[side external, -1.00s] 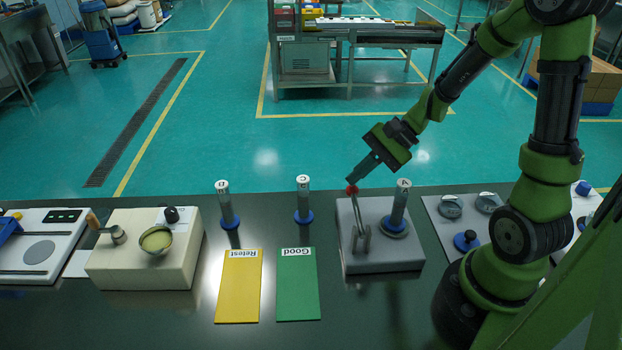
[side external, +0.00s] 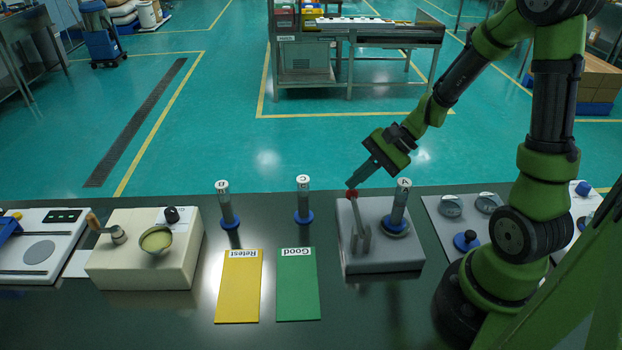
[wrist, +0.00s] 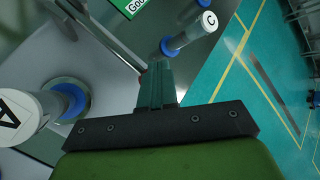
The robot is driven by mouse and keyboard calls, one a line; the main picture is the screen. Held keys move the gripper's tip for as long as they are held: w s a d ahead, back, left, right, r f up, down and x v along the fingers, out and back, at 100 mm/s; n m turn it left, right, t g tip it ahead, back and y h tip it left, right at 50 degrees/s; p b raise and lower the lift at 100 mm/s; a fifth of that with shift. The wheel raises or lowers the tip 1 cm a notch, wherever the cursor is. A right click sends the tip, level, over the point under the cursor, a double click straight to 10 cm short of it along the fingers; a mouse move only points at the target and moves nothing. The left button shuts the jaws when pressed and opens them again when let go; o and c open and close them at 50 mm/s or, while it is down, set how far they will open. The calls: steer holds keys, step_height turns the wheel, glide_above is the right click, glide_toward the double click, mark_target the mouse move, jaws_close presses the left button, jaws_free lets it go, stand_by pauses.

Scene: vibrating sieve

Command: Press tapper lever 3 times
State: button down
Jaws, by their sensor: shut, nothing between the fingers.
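The tapper lever (side external: 357,215) is a grey metal arm with a red knob (side external: 351,193), standing on the grey tapper base (side external: 380,260). My gripper (side external: 352,184) is shut and empty, with its fingertips at the red knob; they look to be touching it from above. Cylinder A (side external: 399,207) stands upright in the round seat on the same base, right of the lever. In the wrist view my shut fingers (wrist: 157,75) hide most of the lever, and cylinder A (wrist: 25,115) shows at the left.
Cylinders C (side external: 303,200) and B (side external: 226,205) stand on blue feet to the left. The green Good mat (side external: 297,290) and yellow Retest mat (side external: 238,290) lie in front of them. A cream machine (side external: 140,270) with a bowl is farther left. Dishes (side external: 450,206) lie at the right.

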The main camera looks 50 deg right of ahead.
steer(key=shift+f, duration=0.6)
stand_by(0.4)
stand_by(0.4)
steer(key=shift+r, duration=1.7)
steer(key=shift+r, duration=0.1)
steer(key=shift+r, duration=2.4)
step_height(320, 180, up, 4)
steer(key=shift+f, duration=0.1)
